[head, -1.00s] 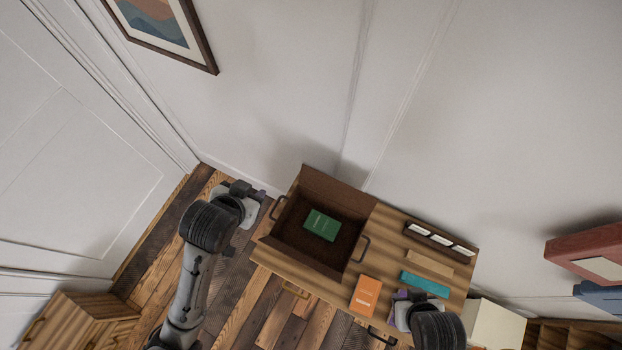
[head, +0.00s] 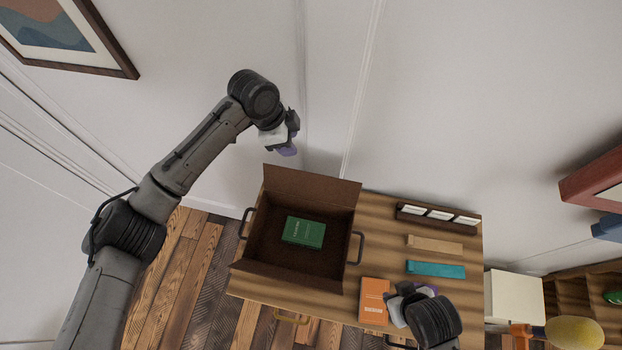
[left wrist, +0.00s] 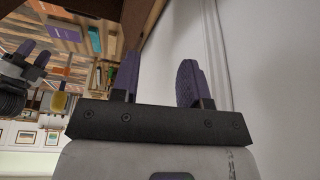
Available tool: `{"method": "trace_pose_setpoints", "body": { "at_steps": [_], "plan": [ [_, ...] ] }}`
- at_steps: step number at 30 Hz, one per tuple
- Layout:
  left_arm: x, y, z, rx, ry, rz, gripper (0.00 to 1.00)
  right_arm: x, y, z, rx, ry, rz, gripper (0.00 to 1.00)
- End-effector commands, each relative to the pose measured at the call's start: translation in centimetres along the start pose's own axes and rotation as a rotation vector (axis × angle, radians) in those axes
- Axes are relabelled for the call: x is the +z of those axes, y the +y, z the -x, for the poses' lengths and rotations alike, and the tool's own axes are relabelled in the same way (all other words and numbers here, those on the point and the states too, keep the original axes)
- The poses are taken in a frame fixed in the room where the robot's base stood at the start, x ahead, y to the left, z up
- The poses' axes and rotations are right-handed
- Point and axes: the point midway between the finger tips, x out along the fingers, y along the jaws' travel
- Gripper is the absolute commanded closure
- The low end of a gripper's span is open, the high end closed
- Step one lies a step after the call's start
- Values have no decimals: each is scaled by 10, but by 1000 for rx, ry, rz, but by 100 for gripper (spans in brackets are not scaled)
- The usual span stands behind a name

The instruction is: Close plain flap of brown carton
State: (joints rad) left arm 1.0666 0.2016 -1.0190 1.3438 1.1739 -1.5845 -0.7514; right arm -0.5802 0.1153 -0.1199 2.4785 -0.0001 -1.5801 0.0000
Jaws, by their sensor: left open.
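The brown carton (head: 265,262) stands open on the wooden cabinet top, with a green book (head: 303,232) lying inside. Its plain flap (head: 312,187) stands up along the back edge, on the wall side. My left gripper (head: 289,150) is above and behind that flap, near the wall, and is apart from it in the head view. In the left wrist view its two purple fingers (left wrist: 158,80) are spread with nothing between them; a dark brown panel (left wrist: 100,8) shows beyond them. My right gripper (head: 398,308) is low at the cabinet's front right beside the orange book; its fingers are mostly hidden.
An orange book (head: 373,301), a teal bar (head: 436,269), a tan bar (head: 434,245) and a dark tray with white cards (head: 438,216) lie right of the carton. Dark handles (head: 357,248) stick out from the carton's sides. The wall is close behind.

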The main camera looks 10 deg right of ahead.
Motion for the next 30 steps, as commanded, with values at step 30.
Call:
{"method": "trace_pose_setpoints", "body": {
  "at_steps": [30],
  "plan": [
    [-6, 22, -121, 111, 75, -216, 59, -1, 3, 5, 7, 1, 9, 57]
  ]
}}
